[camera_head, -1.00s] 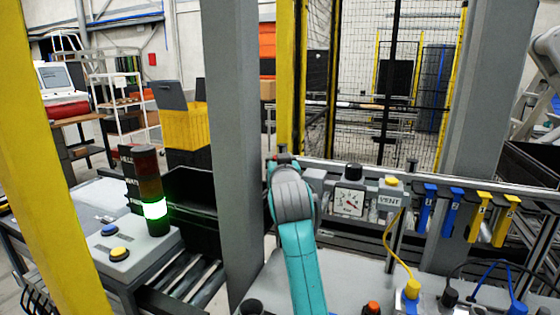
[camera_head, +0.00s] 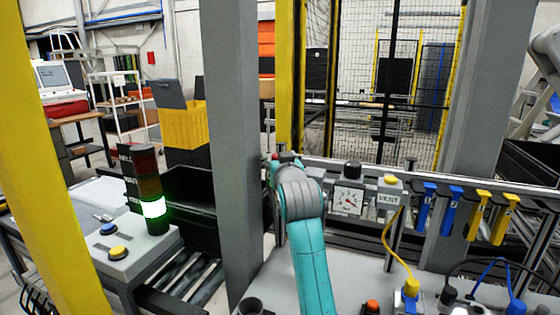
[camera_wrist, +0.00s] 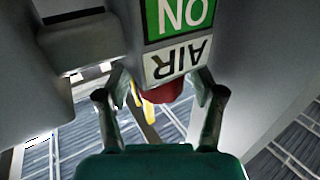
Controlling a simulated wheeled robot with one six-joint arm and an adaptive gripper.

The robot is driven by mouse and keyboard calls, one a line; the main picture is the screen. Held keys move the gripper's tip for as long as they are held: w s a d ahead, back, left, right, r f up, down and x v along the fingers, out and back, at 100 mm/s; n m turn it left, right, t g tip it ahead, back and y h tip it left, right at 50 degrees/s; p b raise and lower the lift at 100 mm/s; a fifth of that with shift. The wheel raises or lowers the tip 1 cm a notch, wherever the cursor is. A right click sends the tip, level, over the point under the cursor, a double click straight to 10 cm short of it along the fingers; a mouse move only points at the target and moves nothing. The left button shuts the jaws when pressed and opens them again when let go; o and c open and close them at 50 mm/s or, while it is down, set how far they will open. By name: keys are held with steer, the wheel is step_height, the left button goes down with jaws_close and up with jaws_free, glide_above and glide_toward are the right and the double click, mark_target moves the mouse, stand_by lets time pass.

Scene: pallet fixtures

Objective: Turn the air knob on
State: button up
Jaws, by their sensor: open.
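The red air knob (camera_wrist: 163,93) shows in the wrist view below a white AIR label (camera_wrist: 176,62), which appears upside down. A green ON sign (camera_wrist: 180,18) is above the label. My gripper (camera_wrist: 160,82) is open, with one finger on each side of the knob. I cannot tell whether the fingers touch it. In the head view, my turquoise and grey arm reaches towards the grey post, and its wrist hides most of my gripper. A small red spot shows beside the wrist there.
A gauge (camera_head: 349,201), a black knob (camera_head: 353,170) and a VENT label (camera_head: 388,199) sit right of my arm. Blue and yellow handles (camera_head: 480,213) hang further right. The grey post (camera_head: 232,150) stands close on the left. A signal tower (camera_head: 150,190) glows green.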

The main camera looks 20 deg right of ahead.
steer(key=s+a, duration=0.1)
steer(key=s, duration=1.1)
